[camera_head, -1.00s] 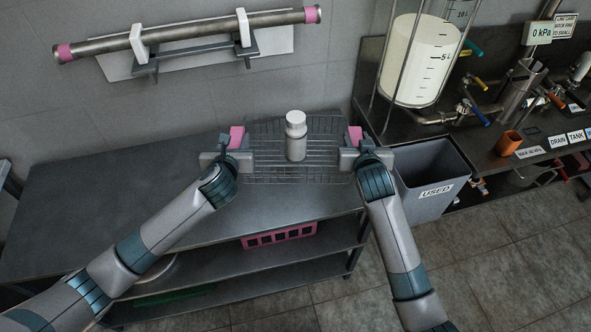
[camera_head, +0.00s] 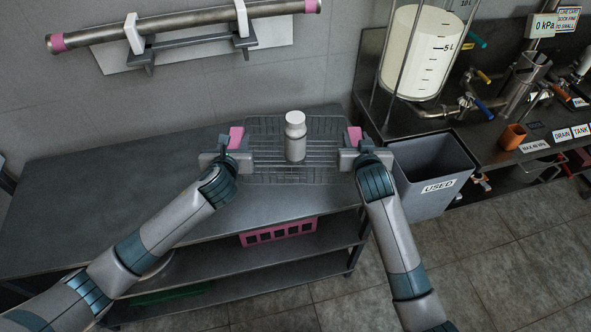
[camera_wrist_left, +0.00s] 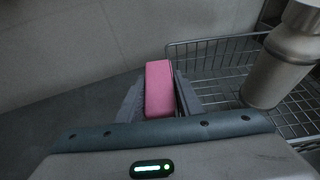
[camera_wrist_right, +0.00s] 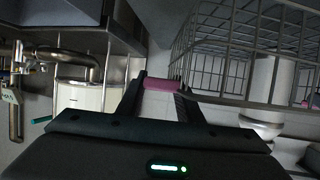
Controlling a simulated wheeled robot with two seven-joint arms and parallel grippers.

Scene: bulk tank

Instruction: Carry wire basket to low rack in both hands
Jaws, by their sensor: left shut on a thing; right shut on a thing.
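The wire basket (camera_head: 268,127) is held level between my two grippers in the head view, with the low grey rack (camera_head: 105,200) behind and below it. A white capped bottle (camera_head: 296,138) stands upright in it. My left gripper (camera_head: 236,140) is shut on the pink handle at its left side; the handle shows between the fingers in the left wrist view (camera_wrist_left: 160,88). My right gripper (camera_head: 355,138) is shut on the right pink handle, also in the right wrist view (camera_wrist_right: 162,84). The gap between basket and rack top cannot be judged.
A pink slotted crate (camera_head: 279,232) sits on the shelf below the top. A grey bin marked USED (camera_head: 430,190) stands right of the rack, close to my right arm. A steel pipe (camera_head: 185,30) hangs on the wall. The rack's top is clear at left.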

